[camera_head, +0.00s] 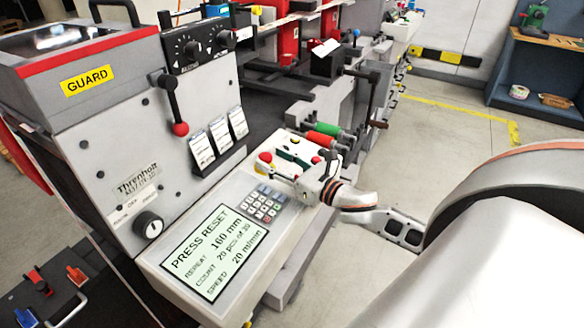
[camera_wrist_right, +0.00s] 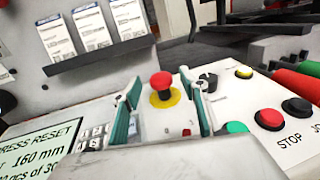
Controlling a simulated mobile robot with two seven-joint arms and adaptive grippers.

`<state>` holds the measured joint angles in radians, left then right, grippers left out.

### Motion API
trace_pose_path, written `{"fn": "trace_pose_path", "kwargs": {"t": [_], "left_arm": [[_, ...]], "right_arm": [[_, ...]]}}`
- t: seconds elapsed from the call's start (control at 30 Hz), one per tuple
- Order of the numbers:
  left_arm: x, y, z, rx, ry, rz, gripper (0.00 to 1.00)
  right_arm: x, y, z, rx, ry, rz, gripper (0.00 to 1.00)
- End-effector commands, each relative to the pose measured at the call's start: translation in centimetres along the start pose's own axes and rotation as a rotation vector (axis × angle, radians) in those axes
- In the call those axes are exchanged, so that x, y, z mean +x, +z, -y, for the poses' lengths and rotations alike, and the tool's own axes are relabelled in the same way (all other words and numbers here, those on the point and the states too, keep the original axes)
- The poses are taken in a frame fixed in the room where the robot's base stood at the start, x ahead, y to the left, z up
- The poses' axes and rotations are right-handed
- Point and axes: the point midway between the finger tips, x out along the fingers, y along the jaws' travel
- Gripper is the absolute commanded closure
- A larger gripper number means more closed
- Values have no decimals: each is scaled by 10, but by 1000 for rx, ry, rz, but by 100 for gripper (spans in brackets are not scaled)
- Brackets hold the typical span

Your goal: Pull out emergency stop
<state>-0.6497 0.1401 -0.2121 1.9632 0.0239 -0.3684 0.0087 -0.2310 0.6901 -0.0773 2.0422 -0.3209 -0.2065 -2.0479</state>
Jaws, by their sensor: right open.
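The emergency stop is a red mushroom button on a yellow ring; its red head (camera_head: 265,157) shows on the control panel just left of my right gripper (camera_head: 285,168). In the right wrist view the emergency stop (camera_wrist_right: 161,84) stands between the two green-padded fingers of the right gripper (camera_wrist_right: 160,103), slightly beyond their tips. The fingers are apart, with a gap on each side of the button, and hold nothing. I cannot tell whether the button is pressed in or out. My left gripper is not in view.
The panel has a keypad (camera_head: 262,204) and a display (camera_head: 215,250) reading "PRESS RESET". A red stop button (camera_wrist_right: 269,119), a green button (camera_wrist_right: 236,127) and a yellow button (camera_wrist_right: 244,72) sit close to the right finger. A red-knobbed lever (camera_head: 180,129) and label cards (camera_head: 220,135) stand behind.

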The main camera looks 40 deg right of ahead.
Motion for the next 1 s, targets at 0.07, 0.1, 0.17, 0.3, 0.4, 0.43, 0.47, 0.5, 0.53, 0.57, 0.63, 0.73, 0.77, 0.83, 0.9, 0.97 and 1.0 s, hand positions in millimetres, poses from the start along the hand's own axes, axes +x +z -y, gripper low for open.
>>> {"fn": "trace_pose_path", "kwargs": {"t": [0.07, 0.1, 0.17, 0.3, 0.4, 0.43, 0.47, 0.5, 0.53, 0.57, 0.63, 0.73, 0.77, 0.83, 0.9, 0.97, 1.0], "left_arm": [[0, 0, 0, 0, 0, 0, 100], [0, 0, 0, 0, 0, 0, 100], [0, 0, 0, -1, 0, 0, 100], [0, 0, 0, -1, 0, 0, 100], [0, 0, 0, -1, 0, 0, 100], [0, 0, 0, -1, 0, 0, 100], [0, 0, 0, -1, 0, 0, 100], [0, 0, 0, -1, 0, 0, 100], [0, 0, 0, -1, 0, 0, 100], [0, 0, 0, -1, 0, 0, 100], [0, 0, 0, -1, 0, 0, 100], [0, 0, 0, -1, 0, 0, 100], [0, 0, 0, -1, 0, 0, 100], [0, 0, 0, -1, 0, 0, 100], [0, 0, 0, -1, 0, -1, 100], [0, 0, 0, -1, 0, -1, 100], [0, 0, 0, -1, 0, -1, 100]], "right_arm": [[-10, -2, 0, 2, -1, -3, 56], [-16, -2, 0, 1, 0, -3, 56], [-26, -1, 0, 0, 0, -4, 56], [-48, -2, 0, 2, -1, -4, 56], [-64, -2, 0, 3, -1, -3, 56], [-69, -2, 0, 2, -2, -3, 56], [-74, -1, 0, 1, -2, -3, 56], [-79, -1, 0, 3, 0, -3, 56], [-83, 0, 0, 1, -1, -2, 56], [-87, -1, 0, 1, -2, -3, 56], [-96, -1, 0, 3, -1, -1, 56], [-104, 0, 0, 1, -1, -1, 56], [-106, 0, 0, 1, -1, 0, 56], [-110, 0, 0, 1, -1, 0, 56], [-112, 0, 0, 0, -1, 0, 56], [-112, 0, 0, -1, 0, 0, 56], [-112, 1, 0, -1, 0, 0, 56]]}}
